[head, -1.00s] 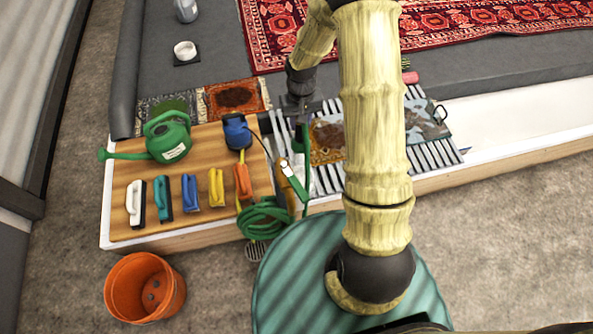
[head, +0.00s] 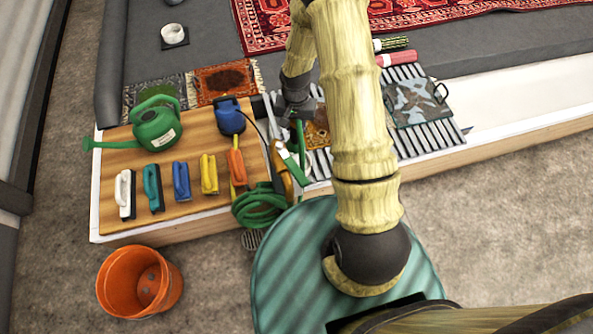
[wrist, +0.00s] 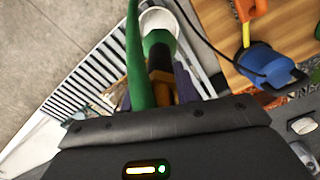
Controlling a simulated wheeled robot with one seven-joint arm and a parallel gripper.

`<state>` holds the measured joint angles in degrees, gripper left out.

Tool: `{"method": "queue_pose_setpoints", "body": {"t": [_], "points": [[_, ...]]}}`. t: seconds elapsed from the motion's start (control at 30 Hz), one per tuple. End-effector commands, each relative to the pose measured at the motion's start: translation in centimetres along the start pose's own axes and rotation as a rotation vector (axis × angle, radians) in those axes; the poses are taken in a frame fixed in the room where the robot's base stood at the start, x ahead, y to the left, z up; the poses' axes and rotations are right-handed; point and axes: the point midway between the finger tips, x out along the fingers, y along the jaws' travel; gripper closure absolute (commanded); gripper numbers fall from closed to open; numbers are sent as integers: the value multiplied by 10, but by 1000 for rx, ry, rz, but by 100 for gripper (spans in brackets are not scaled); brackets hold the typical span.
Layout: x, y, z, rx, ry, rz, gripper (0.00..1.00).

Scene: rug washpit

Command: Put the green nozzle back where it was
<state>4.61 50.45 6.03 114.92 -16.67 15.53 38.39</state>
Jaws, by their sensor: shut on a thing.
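My gripper (head: 297,108) is shut on the green nozzle, over the gap between the wooden board and the slatted grate. The nozzle shows in the wrist view as a green collar (wrist: 157,40) around a dark barrel, just beyond the jaws; my gripper body hides its near part. A green hose (wrist: 136,70) runs beside it. A white ring shows behind the collar in the wrist view; I cannot tell whether the nozzle touches it. In the head view a green strip with a white patch (head: 292,163) lies below the gripper. The green hose coil (head: 262,207) hangs at the board's front right corner.
The slatted grate (head: 420,138) with a tray lies to the right. An orange bucket (head: 140,283) stands on the floor.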

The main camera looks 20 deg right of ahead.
Motion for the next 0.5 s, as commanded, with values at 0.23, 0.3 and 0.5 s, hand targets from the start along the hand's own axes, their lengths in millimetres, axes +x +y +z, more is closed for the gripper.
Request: {"method": "queue_pose_setpoints", "body": {"t": [0.23,0.3,0.5], "points": [[42,4,5,155,5,3,92],[40,4,5,155,6,2,92],[42,4,6,153,5,3,92]]}}
